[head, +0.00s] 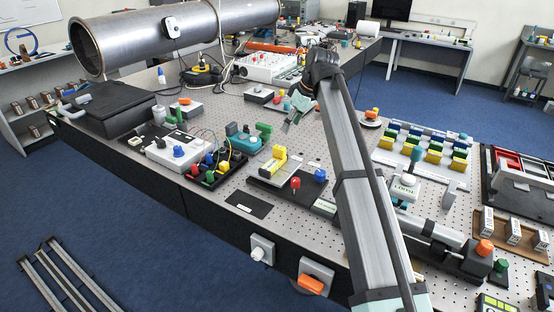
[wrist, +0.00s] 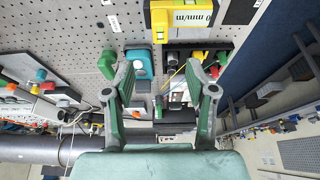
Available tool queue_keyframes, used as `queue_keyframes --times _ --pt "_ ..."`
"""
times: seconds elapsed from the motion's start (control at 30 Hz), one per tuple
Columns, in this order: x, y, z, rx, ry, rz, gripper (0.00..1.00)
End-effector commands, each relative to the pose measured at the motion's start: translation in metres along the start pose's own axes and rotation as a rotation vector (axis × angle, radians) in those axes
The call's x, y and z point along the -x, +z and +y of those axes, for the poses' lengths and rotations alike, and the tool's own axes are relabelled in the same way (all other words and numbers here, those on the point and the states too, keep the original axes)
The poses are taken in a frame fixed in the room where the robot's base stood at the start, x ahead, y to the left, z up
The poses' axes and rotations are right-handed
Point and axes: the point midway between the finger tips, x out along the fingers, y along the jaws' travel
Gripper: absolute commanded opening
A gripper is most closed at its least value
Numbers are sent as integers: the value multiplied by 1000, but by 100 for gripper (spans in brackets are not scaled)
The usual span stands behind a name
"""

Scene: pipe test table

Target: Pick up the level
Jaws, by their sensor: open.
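The level appears to be the yellow instrument with a white "mm/m" label, at the top edge of the wrist view (wrist: 182,14), partly cut off. In the head view a yellow-and-grey instrument (head: 279,167), likely the same one, rests on a dark plate on the perforated table. My gripper (head: 291,118) is above the table, behind and apart from the level. In the wrist view my gripper (wrist: 166,88) has its two fingers spread with nothing held. The level lies beyond the fingertips, not between them.
A dark tray of coloured knobs (head: 218,168) is nearby. A red knob (head: 295,183) stands close in front. A large metal pipe (head: 150,38) lies at the back left.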

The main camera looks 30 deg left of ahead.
Motion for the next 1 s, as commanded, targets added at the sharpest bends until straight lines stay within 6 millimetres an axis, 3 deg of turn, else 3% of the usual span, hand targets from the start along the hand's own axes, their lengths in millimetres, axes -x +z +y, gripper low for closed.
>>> queue_keyframes --times 0.3,0.67,1.0 --pt "-55 -1 0 0 -1 -1 56" --pt "-75 0 0 -1 0 0 56" --pt "-116 0 -1 -1 0 0 56"
